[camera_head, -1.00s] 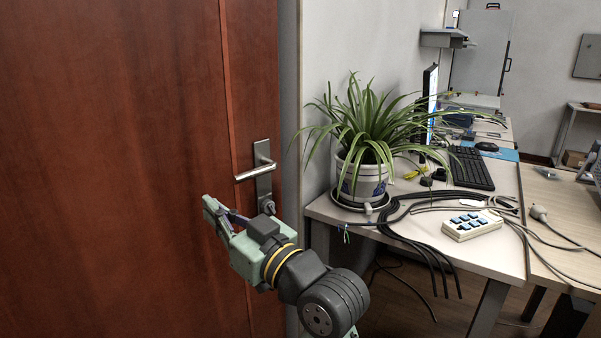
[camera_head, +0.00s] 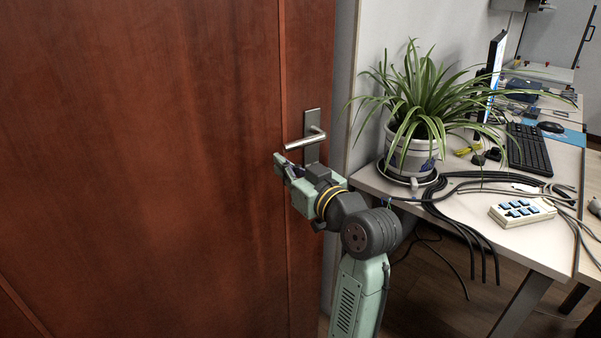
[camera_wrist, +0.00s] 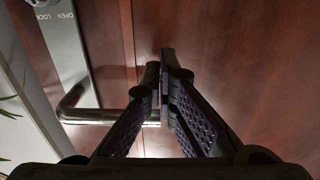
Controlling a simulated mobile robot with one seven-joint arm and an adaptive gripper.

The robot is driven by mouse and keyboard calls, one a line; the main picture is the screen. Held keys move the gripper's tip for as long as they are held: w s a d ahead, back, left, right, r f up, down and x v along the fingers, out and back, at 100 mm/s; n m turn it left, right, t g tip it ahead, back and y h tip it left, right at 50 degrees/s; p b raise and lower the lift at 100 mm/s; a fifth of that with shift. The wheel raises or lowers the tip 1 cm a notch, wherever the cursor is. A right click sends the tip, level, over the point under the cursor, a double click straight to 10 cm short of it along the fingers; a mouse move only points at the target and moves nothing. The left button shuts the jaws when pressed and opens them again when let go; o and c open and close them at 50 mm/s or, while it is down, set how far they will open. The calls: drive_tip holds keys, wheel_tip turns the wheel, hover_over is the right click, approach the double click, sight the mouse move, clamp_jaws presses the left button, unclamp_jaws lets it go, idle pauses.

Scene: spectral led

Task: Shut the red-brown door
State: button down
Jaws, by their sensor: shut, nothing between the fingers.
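The red-brown door (camera_head: 150,170) fills the left of the head view and most of the wrist view (camera_wrist: 240,60). Its silver lever handle (camera_head: 305,141) sits on a plate near the door's right edge. The handle also shows in the wrist view (camera_wrist: 88,115), left of and partly behind my fingers. My gripper (camera_head: 281,163) is just below the handle's free end, close to the door face. In the wrist view my gripper's fingers (camera_wrist: 168,65) meet at the tips with nothing between them. Whether they touch the door or handle I cannot tell.
A white desk (camera_head: 470,225) stands right of the door, with a potted plant (camera_head: 412,150) at its near left corner. Black cables (camera_head: 465,235) hang over its front edge. A white button box (camera_head: 522,211) and a keyboard (camera_head: 528,150) lie on it.

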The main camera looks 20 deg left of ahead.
drive_tip(key=shift+x, duration=1.1)
